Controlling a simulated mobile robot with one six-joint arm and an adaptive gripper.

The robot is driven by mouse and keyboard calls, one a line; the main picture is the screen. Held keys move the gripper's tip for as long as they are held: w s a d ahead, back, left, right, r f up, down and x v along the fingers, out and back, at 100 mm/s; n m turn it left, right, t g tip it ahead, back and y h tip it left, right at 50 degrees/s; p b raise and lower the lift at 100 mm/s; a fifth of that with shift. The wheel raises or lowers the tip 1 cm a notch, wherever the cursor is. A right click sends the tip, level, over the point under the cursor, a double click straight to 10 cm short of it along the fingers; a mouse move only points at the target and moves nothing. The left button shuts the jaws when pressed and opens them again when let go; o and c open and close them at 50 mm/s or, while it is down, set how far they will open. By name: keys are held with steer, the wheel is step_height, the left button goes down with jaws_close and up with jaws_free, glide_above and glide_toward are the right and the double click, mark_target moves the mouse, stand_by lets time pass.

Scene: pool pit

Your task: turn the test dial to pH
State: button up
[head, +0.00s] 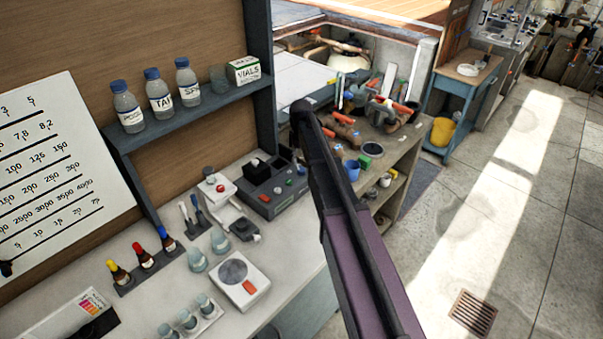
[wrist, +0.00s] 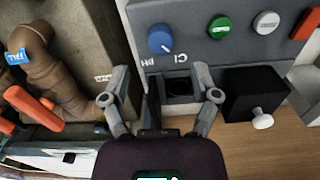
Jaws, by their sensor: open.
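The test dial (wrist: 160,39) is a round blue knob on the grey face of the tester (wrist: 195,35) in the wrist view. It has a short pale mark at its lower right, on the side of the "Cl" label. The labels "pH" and "Cl" appear upside down below the knob, pH to the left. My gripper (wrist: 162,82) is open and empty, its two fingers spread below the dial in the picture and apart from it. In the head view the tester (head: 262,203) stands on the bench; my arm covers part of the area beside it, and I cannot make out the dial there.
In the wrist view a green button (wrist: 219,27), a white button (wrist: 266,22) and a black block with a white knob (wrist: 255,95) are right of the dial. Brown pipework (wrist: 40,65) lies left. A scale (head: 243,280) and bottles (head: 145,258) share the bench in the head view.

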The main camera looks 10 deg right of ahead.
mark_target(301, 169)
steer(key=shift+f+b, duration=2.45)
steer(key=shift+f, duration=0.3)
jaws_close()
